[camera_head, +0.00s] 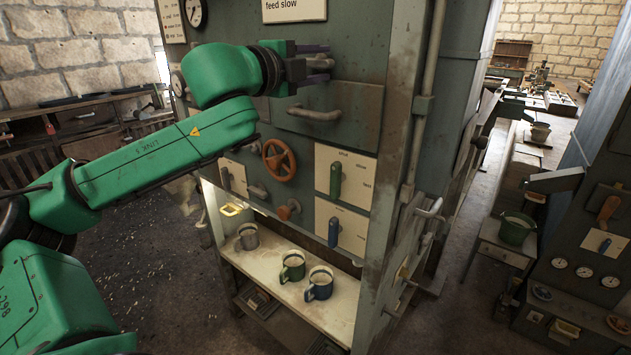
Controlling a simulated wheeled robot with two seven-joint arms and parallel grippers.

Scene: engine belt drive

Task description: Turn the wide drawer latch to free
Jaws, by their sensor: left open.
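My left gripper (318,64) is open at the upper front of the grey-green cabinet, just below the "feed slow" sign (294,8). A wide drawer front (352,118) with a grey bar handle (314,113) is just below the gripper. I cannot make out a latch for it; the gripper and wrist cover part of the panel there. Lower down, a green lever (335,180) and a blue lever (333,232) stand upright on white labelled plates. Their lettering is too small to read surely. My right gripper is out of view.
An orange handwheel (279,160) and an orange knob (288,210) project from the cabinet front below my left forearm. Grey, green and blue mugs stand on the lit shelf (325,312). Pipes and handles line the cabinet's right side. Floor at left is open.

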